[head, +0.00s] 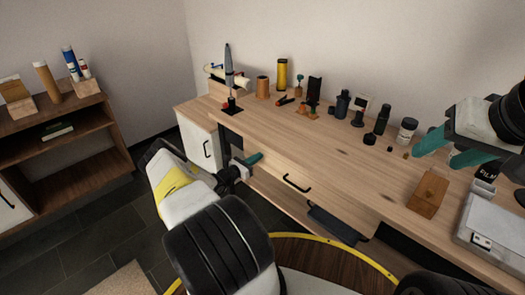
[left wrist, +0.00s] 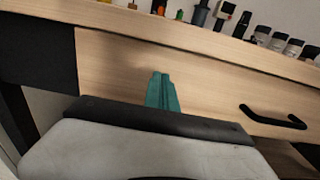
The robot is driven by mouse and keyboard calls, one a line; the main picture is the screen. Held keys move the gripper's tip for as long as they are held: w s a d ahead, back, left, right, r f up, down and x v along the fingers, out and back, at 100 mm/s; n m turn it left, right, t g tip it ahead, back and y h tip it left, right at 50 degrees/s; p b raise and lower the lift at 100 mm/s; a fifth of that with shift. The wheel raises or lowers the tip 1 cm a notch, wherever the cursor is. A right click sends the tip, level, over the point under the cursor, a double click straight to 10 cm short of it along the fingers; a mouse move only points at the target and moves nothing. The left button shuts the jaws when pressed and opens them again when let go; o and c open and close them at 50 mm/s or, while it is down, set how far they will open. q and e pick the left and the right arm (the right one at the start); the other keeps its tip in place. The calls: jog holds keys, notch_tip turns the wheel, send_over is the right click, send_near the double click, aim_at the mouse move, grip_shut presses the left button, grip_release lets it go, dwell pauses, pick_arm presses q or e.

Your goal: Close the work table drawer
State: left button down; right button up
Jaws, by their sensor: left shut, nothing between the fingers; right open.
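The work table (head: 325,145) has a light wooden top running along the wall. Its drawer (head: 270,170) has a wooden front with a black bar handle (head: 296,184). The front sits close under the tabletop edge; I cannot tell whether a small gap remains. My left gripper (head: 256,158) is shut and empty at the left part of the drawer front. In the left wrist view, its teal fingers (left wrist: 161,80) point at the drawer front (left wrist: 210,95), left of the handle (left wrist: 273,117); contact is unclear. My right gripper (head: 448,150) is open and empty above the tabletop's right side.
Bottles, a yellow cylinder (head: 282,74) and small tools stand along the back of the tabletop. A wooden block (head: 428,192) and a grey case (head: 495,228) are at the right. A white cabinet (head: 199,146) is left of the drawer. A brown shelf (head: 60,150) stands far left.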

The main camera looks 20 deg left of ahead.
pick_arm(q)
jog(key=x, duration=0.3)
jog(key=shift+r, duration=0.1)
jog(key=shift+w+r, duration=0.1)
dwell(0.3)
